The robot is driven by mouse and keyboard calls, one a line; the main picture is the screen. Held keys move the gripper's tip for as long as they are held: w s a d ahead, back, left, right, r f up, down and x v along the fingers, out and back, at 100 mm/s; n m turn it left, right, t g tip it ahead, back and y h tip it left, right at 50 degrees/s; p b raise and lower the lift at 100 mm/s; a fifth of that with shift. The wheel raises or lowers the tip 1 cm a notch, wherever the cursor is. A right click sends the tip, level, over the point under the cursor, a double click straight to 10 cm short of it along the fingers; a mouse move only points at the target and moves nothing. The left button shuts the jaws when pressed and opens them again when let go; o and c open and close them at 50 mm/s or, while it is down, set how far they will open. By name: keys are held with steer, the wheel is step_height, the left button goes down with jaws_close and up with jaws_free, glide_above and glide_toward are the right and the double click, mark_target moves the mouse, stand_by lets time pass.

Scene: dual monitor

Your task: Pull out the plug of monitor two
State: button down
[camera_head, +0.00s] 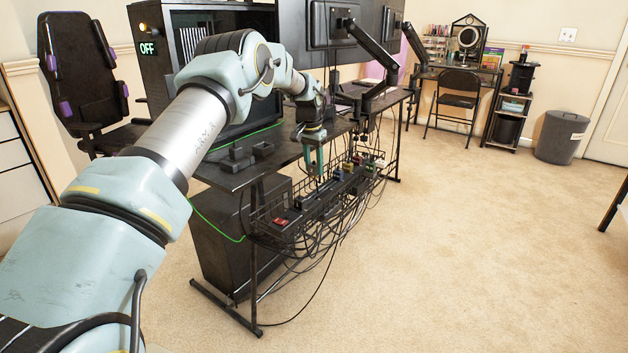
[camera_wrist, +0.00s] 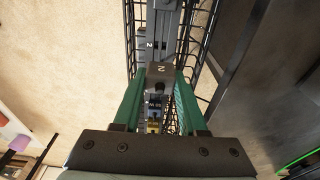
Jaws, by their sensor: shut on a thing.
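My gripper (camera_head: 314,172) points down into the wire cable basket behind the desk. A grey power strip (camera_wrist: 151,45) in the basket also carries a "2" mark beside the plug. I cannot tell whether the plug sits in its socket or is clear of it. In the head view the plug is too small to make out at the fingertips. Two monitors show from behind, one at the left (camera_head: 331,24) and one at the right (camera_head: 391,32).
The wire basket (camera_head: 262,226) holds several plugs, with many black cables hanging below. The black desk (camera_head: 225,178) edge is close to my arm. A black computer case (camera_head: 226,235) stands under it. The carpet (camera_head: 470,240) to the right is clear.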

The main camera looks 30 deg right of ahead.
mark_target(314, 164)
step_height(314, 164, up, 2)
steer(key=shift+r+p, duration=0.1)
steer(key=shift+p, duration=0.2)
steer(key=shift+r+p, duration=1.65)
steer(key=shift+r, duration=0.3)
